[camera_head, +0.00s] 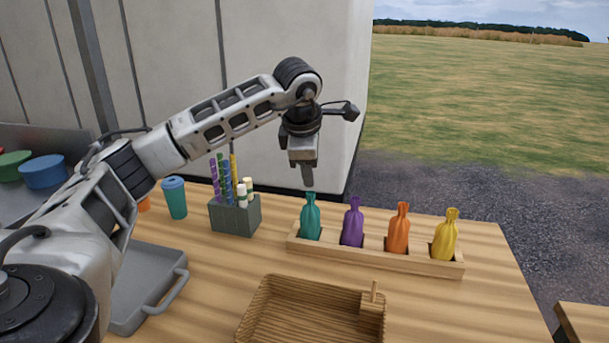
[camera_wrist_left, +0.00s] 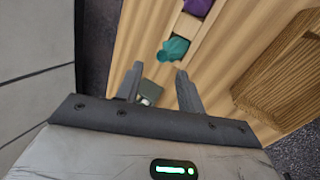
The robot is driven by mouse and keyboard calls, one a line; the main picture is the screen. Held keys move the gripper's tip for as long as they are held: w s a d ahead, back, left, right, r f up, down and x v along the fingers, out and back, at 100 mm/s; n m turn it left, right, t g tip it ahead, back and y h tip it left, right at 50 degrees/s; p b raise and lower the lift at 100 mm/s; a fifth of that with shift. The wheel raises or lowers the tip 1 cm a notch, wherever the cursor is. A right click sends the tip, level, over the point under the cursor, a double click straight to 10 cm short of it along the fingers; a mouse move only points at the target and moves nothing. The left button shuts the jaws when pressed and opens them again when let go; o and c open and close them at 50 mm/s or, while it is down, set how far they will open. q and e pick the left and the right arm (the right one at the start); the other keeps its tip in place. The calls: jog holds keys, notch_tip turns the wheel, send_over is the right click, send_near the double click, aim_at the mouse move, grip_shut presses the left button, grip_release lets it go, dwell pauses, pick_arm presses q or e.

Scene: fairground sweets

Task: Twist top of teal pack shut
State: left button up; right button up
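The teal pack (camera_head: 310,218) stands upright in the left slot of a wooden rack (camera_head: 375,259) in the head view, its narrow top pointing up. My left gripper (camera_head: 308,180) hangs above the pack's top, pointing down, apart from it. In the left wrist view the gripper (camera_wrist_left: 158,84) is open with nothing between its two fingers. The teal pack (camera_wrist_left: 174,48) shows just beyond the fingertips there. My right gripper is in neither view.
Purple (camera_head: 352,223), orange (camera_head: 398,230) and yellow (camera_head: 445,236) packs stand in the same rack. A grey holder (camera_head: 235,216) with sticks stands left of the rack, beside a teal cup (camera_head: 175,198). A wicker basket (camera_head: 262,312) and a grey tray (camera_head: 140,285) lie nearer.

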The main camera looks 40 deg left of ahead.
aim_at(310, 194)
pick_arm(q)
jog(key=shift+w+a+f+n+t+y+b, duration=0.2)
jog(key=shift+f+n+b, duration=1.05)
jog(key=shift+n, duration=1.45)
jog(key=shift+w+a+f+n+t+b, duration=0.25)
jog(key=shift+f+n+b, duration=0.9)
jog(key=shift+n, duration=1.55)
jog(key=shift+w+a+f+n+t+y+b, duration=0.1)
jog(key=shift+w+f+n+b, duration=0.2)
jog(key=shift+f+n+b, duration=1.7)
jog(key=shift+r+n+p, duration=0.7)
jog(key=shift+r, duration=0.15)
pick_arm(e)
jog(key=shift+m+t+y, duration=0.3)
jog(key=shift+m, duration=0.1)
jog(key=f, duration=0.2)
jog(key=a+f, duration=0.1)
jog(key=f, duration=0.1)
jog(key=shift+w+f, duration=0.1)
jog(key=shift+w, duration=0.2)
pick_arm(q)
jog(key=c, duration=0.6)
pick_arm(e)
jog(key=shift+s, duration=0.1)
